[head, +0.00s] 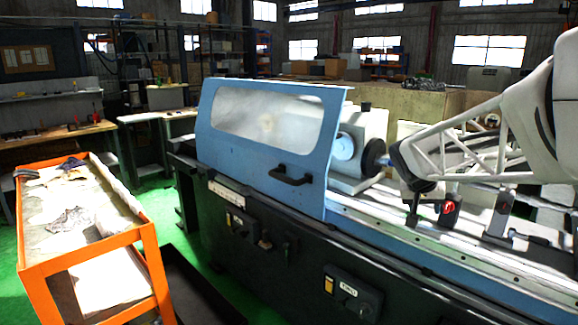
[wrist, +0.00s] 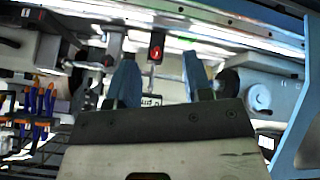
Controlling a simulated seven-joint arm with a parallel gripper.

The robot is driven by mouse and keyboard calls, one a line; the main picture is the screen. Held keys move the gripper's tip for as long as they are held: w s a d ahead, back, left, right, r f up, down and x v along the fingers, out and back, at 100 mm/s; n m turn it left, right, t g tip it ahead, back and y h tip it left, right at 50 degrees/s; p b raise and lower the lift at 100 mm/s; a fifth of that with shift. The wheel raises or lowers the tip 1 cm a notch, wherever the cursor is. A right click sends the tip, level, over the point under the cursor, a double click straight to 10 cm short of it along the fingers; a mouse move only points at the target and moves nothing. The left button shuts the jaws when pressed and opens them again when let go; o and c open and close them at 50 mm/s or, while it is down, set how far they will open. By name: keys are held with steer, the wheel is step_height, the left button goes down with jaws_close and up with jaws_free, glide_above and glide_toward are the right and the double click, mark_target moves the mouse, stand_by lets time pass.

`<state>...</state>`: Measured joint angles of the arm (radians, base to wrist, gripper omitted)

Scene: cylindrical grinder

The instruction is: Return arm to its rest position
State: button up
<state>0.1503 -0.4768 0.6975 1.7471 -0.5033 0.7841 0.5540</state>
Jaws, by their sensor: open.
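My gripper (wrist: 160,78) shows in the wrist view with its two blue fingers spread apart and nothing held between them. In the head view my pale arm (head: 465,150) reaches in from the right over the grinder's bed; the fingers cannot be made out clearly there. The cylindrical grinder (head: 262,215) has a blue door (head: 215,135) with a cloudy window and a dark handle (head: 290,178). The door covers the left part of the machine. A dark box with a red button (wrist: 156,52) lies beyond the fingers in the wrist view.
A dark round wheel (head: 374,157) sits right of the door, near my arm's end. An orange cart (head: 152,265) with papers and cloths stands at the left. In the wrist view, tools with blue and orange handles (wrist: 38,100) are at the left. Open space lies above the machine.

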steer(key=s+a+f+n+y, duration=0.1)
steer(key=s+a, duration=0.4)
steer(key=s, duration=0.5)
steer(key=s+a+f+n+g+y, duration=0.1)
steer(key=s+a, duration=0.4)
steer(key=s, duration=0.6)
steer(key=s+a+f+n+y, duration=0.2)
steer(key=s+a, duration=0.3)
steer(key=s, duration=0.6)
steer(key=shift+s+f+n+g+y, duration=0.15)
steer(key=shift+f+n+g+y, duration=0.2)
steer(key=shift+f, duration=0.55)
